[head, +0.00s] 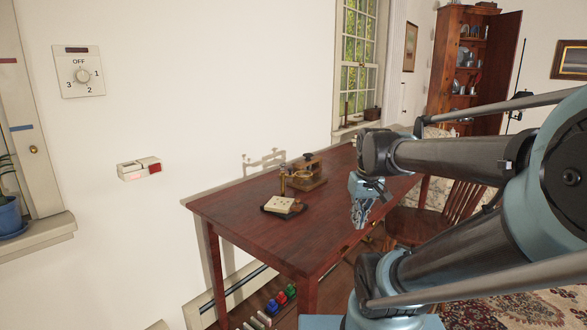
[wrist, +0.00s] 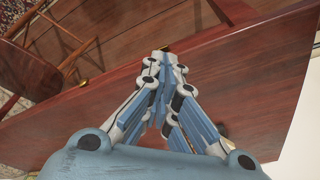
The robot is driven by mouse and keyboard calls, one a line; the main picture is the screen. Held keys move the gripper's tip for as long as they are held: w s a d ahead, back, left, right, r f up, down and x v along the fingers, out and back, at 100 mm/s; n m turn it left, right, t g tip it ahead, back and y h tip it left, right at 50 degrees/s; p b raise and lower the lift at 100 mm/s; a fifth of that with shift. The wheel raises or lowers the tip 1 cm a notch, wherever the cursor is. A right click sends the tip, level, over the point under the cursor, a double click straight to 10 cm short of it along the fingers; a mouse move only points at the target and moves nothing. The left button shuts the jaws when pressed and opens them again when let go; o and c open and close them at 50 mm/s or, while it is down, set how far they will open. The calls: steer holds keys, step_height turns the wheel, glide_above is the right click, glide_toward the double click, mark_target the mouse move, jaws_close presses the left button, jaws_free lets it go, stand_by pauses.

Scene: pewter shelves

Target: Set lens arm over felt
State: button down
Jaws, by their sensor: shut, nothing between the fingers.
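A small wooden stand with brass-coloured parts (head: 309,182) sits on the red-brown table near the wall in the head view. A small upright part (head: 283,182) at its left may be the lens arm, but it is too small to tell. In front lies a cream pad (head: 280,204) on a dark base, perhaps the felt. My gripper (head: 359,222) hangs pointing down to the right of both, apart from them, by the table's front edge. In the wrist view my gripper (wrist: 163,55) has its fingertips together with nothing between them. The stand and pad are not clearly visible there.
The table (head: 245,219) has bare room to the left of the pad. A wooden chair (head: 440,205) stands close to the table's front right. A switch box (head: 139,169) and a dial plate (head: 78,72) are on the wall. Several coloured items (head: 281,299) lie below the table.

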steer(key=w+a+r+n, duration=0.2)
steer(key=w+a+r, duration=0.15)
steer(key=w, duration=0.25)
steer(key=w+a+r+n+y, duration=0.1)
steer(key=w+a+r, duration=0.25)
steer(key=w, duration=0.25)
steer(key=w+a+r+n, duration=0.2)
steer(key=w+r, duration=0.2)
steer(key=w, duration=0.3)
steer(key=w+a+r+n+y, duration=0.2)
steer(key=w+a+r+n, duration=0.15)
steer(key=w+a, duration=1)
step_height(320, 180, down, 10)
steer(key=d, duration=0.2)
steer(key=shift+w, duration=0.4)
steer(key=shift+d+r+n, duration=0.1)
steer(key=shift+n, duration=0.15)
steer(key=shift+s+d+h, duration=0.1)
steer(key=shift+h, duration=0.2)
